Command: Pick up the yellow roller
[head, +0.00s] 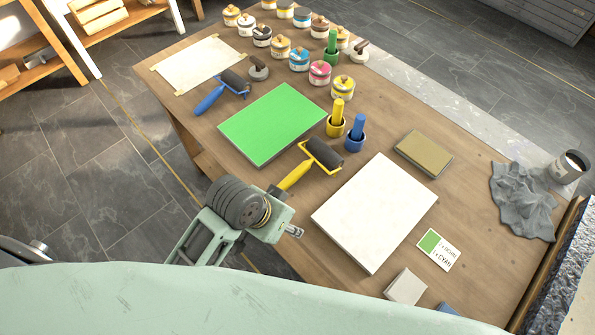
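The yellow roller (296,175) lies on the wooden table near its left edge, beside the green slab. Its dark cylinder (324,154) points away from me, and its yellow handle points toward my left arm. My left gripper (279,191) is at the near end of the handle, seen from above and behind. The wrist hides most of the fingers, so I cannot tell whether they are open or shut, or whether they touch the handle. My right gripper is not in view.
A green slab (272,124), a blue roller (210,99), a yellow pot (336,125), a blue pot (355,140) and a white slab (374,213) surround the roller. Several ink jars (320,72) stand at the back. A grey cloth (522,203) lies at right.

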